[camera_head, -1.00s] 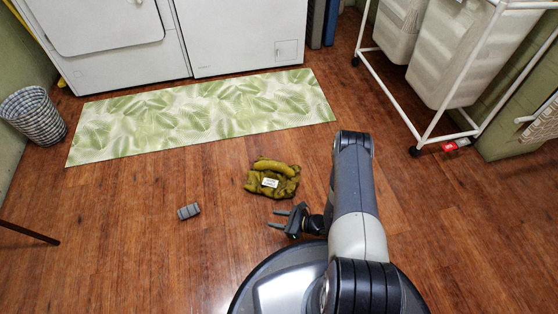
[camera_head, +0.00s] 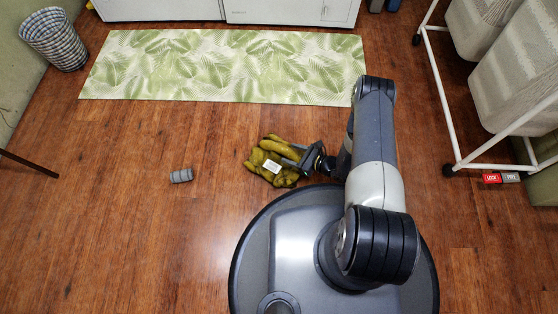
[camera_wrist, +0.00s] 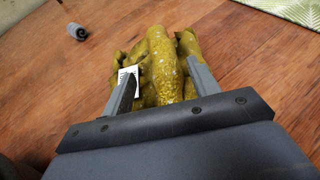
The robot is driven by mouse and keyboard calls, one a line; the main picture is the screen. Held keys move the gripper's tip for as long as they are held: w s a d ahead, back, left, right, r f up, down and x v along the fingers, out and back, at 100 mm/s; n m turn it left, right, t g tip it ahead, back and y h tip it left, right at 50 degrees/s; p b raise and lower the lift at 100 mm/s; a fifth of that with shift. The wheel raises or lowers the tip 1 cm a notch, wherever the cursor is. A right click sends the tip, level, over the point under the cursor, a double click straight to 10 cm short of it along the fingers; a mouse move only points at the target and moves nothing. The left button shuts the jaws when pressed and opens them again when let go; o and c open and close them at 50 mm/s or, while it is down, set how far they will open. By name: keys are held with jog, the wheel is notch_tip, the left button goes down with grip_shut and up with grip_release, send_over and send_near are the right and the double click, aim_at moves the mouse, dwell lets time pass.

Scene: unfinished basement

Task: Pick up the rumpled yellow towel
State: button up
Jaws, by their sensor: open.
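The rumpled yellow towel (camera_head: 265,175) lies bunched on the wooden floor just in front of my base, with a white label on it. It also shows in the wrist view (camera_wrist: 160,65), where its folds lie between and beyond my two fingers. My gripper (camera_head: 290,162) is open, low at the towel's right side, with its fingers over or around part of it. In the wrist view my gripper (camera_wrist: 162,88) has one finger beside the white label and the other at the towel's right part. I cannot tell whether the fingers touch the cloth.
A small grey roll (camera_head: 181,175) lies on the floor to the left. A green leaf-patterned mat (camera_head: 225,70) lies beyond, before white appliances (camera_head: 290,10). A checkered basket (camera_head: 55,40) stands far left. A white-framed laundry cart (camera_head: 450,130) stands at right.

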aim_at(282, 150)
jog(key=b+x, duration=0.1)
jog(key=x, duration=0.1)
jog(key=b+x, duration=0.1)
jog(key=x, duration=0.2)
jog(key=shift+w+d+f+b, duration=0.1)
jog(key=shift+w+f+b, duration=0.05)
jog(key=shift+f+b, duration=0.25)
jog(key=shift+w+r, duration=0.1)
jog(key=shift+w, duration=0.05)
jog(key=c, duration=1.2)
